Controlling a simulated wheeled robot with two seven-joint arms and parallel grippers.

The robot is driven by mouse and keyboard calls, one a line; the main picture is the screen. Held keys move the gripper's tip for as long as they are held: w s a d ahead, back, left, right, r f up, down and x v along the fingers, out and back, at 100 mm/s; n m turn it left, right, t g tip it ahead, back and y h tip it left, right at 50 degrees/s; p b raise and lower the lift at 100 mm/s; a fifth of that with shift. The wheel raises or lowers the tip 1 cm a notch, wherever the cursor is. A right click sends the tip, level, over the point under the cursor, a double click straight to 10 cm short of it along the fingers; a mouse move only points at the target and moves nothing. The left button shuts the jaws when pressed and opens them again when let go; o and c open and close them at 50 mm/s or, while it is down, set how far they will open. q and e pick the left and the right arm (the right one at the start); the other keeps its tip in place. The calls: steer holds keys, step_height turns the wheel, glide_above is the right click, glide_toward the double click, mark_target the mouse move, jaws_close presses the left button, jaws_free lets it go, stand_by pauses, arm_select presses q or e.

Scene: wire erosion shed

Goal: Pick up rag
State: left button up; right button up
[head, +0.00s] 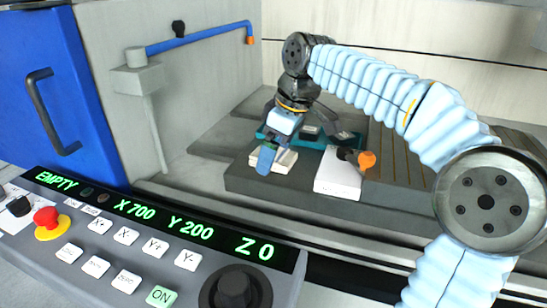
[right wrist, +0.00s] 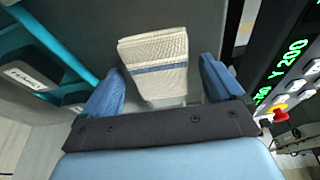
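The rag (right wrist: 155,82) is a folded cream cloth with a blue stripe. In the right wrist view it lies between the two blue fingers of my right gripper (right wrist: 161,68), with gaps at its sides. In the head view the rag (head: 287,160) shows as a pale patch on the dark grey block, partly hidden by my right gripper (head: 272,155). That gripper points down at it with its fingers apart. I cannot tell how far the fingertips are above the block. My left gripper is not in view.
A white block (head: 338,182) with an orange-knobbed tool (head: 366,160) stands right of the rag. A teal tray (head: 325,140) lies behind. A control panel (head: 130,240) with an emergency stop (head: 47,219) is in front, and a blue door (head: 50,90) is at left.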

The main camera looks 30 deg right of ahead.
steer(key=c, duration=1.1)
steer(key=shift+r, duration=0.6)
steer(key=r, duration=0.2)
steer(key=s+r, duration=0.1)
steer(key=shift+a+r, duration=0.15)
steer(key=shift+r, duration=0.2)
steer(key=s+a+r, duration=0.1)
steer(key=s+r, duration=0.2)
steer(key=s, duration=0.1)
steer(key=s+a+r, duration=0.1)
steer(key=s+r, duration=0.1)
steer(key=s, duration=0.2)
steer(key=s+a+r, duration=0.1)
steer(key=s+r, duration=0.2)
steer(key=s, duration=0.1)
steer(key=shift+s+a+r, duration=0.2)
steer(key=shift+s+r, duration=0.05)
steer(key=shift+r, duration=0.05)
